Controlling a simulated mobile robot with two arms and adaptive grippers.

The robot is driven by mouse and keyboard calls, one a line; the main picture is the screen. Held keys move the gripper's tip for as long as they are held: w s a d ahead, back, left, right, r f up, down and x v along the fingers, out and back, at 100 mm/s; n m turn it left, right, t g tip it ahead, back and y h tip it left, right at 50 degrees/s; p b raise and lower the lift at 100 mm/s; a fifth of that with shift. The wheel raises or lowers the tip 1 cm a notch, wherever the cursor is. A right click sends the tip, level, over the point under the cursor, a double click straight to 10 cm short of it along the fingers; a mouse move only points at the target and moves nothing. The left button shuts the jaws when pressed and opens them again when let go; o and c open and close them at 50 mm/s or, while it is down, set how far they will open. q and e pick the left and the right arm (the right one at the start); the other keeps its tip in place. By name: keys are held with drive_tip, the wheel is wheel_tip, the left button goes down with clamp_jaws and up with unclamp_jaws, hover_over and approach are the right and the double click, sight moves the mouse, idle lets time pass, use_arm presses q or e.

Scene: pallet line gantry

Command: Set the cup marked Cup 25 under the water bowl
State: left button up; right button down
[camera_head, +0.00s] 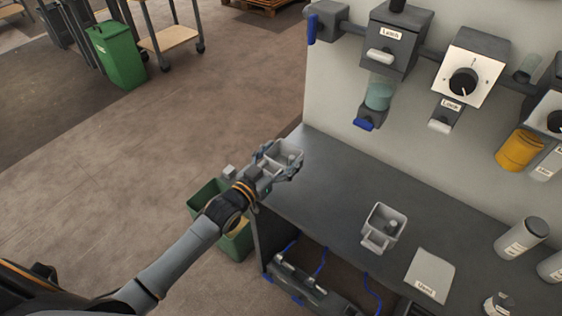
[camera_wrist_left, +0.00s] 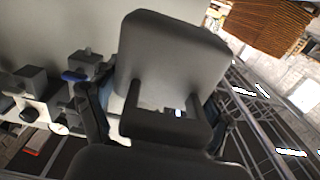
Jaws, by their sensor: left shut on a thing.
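My left gripper (camera_head: 272,168) is shut on the handle of a grey square cup (camera_head: 287,154) at the left end of the bench. The cup's open top shows, with something small and pale inside. In the left wrist view the cup (camera_wrist_left: 172,50) fills the middle, with its handle between the fingers. No cup number is readable. A clear bowl with teal liquid (camera_head: 379,94), apparently the water bowl, hangs on the wall panel above and right of the held cup, over a blue lever. My right gripper is not in view.
A second grey square cup (camera_head: 384,224) stands on the dark bench (camera_head: 335,185), beside a pale labelled pad (camera_head: 430,274). Labelled canisters (camera_head: 522,238) stand at the right. Wall dispensers (camera_head: 465,78) overhang the bench. A green bin (camera_head: 207,197) is below its left end.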

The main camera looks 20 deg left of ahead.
sight(288, 156)
use_arm(q)
drive_tip(key=shift+w+a+f, duration=0.2)
drive_tip(key=shift+w+f, duration=0.25)
drive_tip(key=shift+f, duration=0.15)
drive_tip(key=f, duration=0.2)
drive_tip(key=w+f, duration=0.1)
drive_tip(key=shift+a+f, duration=0.2)
drive_tip(key=shift+f, duration=0.25)
drive_tip(key=shift+f, duration=0.2)
drive_tip(key=o, duration=1.1)
